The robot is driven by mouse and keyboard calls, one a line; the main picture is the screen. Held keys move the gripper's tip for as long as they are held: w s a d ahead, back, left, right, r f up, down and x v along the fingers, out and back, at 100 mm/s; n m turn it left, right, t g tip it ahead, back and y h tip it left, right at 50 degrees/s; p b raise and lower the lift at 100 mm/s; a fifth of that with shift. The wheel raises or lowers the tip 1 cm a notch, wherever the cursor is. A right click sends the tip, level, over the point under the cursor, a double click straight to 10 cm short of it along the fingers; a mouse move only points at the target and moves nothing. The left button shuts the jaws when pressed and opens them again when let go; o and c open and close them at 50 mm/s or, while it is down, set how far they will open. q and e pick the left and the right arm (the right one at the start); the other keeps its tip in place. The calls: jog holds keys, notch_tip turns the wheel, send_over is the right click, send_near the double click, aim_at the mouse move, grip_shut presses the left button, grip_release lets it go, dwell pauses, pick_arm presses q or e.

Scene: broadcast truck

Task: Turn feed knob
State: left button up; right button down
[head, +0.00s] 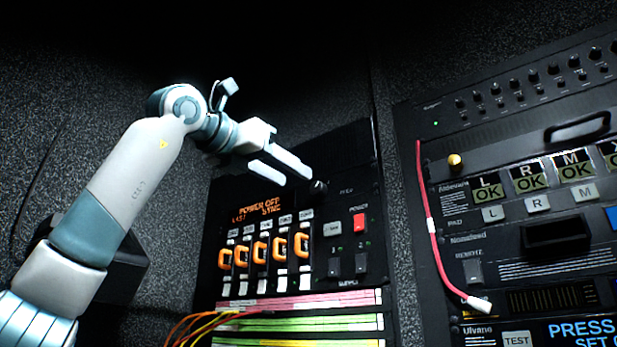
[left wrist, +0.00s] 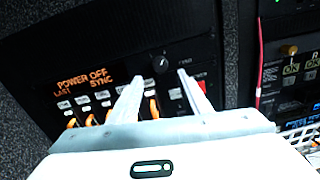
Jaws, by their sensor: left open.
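The feed knob (head: 318,188) is a small black dial on the upper right of the dark power panel (head: 345,160). In the left wrist view the knob (left wrist: 161,64) shows between and just beyond the fingertips, its white pointer mark tilted. My left gripper (head: 298,178) is open and empty, its two pale fingers reaching toward the knob from the left. In the left wrist view the gripper (left wrist: 158,70) has its fingers apart on either side of the knob. Whether a finger touches the knob I cannot tell. My right gripper is not in view.
An orange display (head: 262,211) reads "POWER OFF". Below it are several orange-handled switches (head: 259,250), and a red power switch (head: 359,222) sits under the knob. A red cable (head: 432,225) hangs on the rack at right, beside a brass knob (head: 455,162).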

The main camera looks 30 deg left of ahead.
aim_at(315, 189)
pick_arm(q)
jog(key=w, duration=0.1)
jog(key=w+p, duration=0.1)
jog(key=w, duration=0.1)
jog(key=w+d+p, duration=0.1)
jog(key=w, duration=0.1)
jog(key=shift+w+r, duration=0.15)
jog(key=shift+w, duration=0.1)
jog(key=shift+w+d+p, duration=0.1)
jog(key=shift+w+p, duration=0.35)
jog(key=shift+w, duration=0.35)
jog(key=c, duration=1)
